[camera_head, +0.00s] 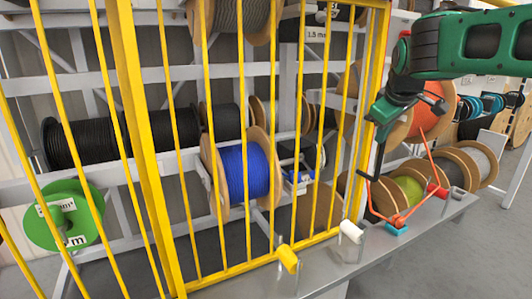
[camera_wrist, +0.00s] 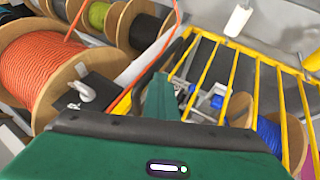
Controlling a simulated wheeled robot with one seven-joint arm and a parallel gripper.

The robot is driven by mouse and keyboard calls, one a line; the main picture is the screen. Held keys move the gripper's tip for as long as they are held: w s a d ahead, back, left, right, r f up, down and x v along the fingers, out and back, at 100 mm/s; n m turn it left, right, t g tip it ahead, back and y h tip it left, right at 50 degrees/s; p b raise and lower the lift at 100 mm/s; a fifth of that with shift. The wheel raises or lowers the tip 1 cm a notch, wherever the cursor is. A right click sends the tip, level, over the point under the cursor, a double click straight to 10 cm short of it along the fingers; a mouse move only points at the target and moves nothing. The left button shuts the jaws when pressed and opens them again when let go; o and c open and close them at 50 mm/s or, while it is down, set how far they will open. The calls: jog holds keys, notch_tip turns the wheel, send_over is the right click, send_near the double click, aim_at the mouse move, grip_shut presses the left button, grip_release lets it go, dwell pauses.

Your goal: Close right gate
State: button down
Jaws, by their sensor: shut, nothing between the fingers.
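The right gate (camera_head: 260,262) is a yellow barred frame in front of the reel rack, with a thick yellow post (camera_head: 141,120) at its left. Its right edge stands near my gripper; I cannot tell whether it is fully shut. The gate's bars also show at the right of the wrist view (camera_wrist: 232,72). My gripper (camera_head: 377,122) is shut and empty, beside the gate's right edge. In the wrist view, its green finger (camera_wrist: 160,98) lies close to the gate's edge bar; contact is unclear.
A blue reel (camera_head: 245,172) sits behind the bars. An orange reel (camera_head: 428,108) is right of the gate. An orange cord (camera_head: 432,160) hangs near my gripper. Yellow (camera_head: 287,259) and white (camera_head: 351,232) cylinders stand at the grey ledge (camera_head: 330,268). Open floor lies right.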

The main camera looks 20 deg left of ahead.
jog(key=s+a+r, duration=0.1)
jog(key=s+r, duration=0.7)
jog(key=s, duration=0.1)
jog(key=s+d+f+m+g+h, duration=0.1)
jog(key=s+d+f+m, duration=0.3)
jog(key=d, duration=0.6)
jog(key=s+d+f+m+g+h, duration=0.1)
jog(key=s+d+f+m+g, duration=0.1)
jog(key=s+d+f, duration=0.55)
jog(key=s+d+f+m+g+h, duration=0.1)
jog(key=s+d+f+m, duration=0.15)
jog(key=d, duration=0.85)
jog(key=s+d+f+m+g+y, duration=0.1)
jog(key=s+d+f+m, duration=0.2)
jog(key=s+f, duration=0.4)
jog(key=s+d+f+m+g+y, duration=0.1)
jog(key=s+f+m, duration=0.4)
jog(key=s, duration=1)
notch_tip(320, 180, down, 3)
jog(key=d+g, duration=0.1)
jog(key=d, duration=0.1)
jog(key=shift+s+d+g, duration=0.3)
jog(key=shift+s+d, duration=0.05)
jog(key=shift+d, duration=0.05)
jog(key=shift+r, duration=0.15)
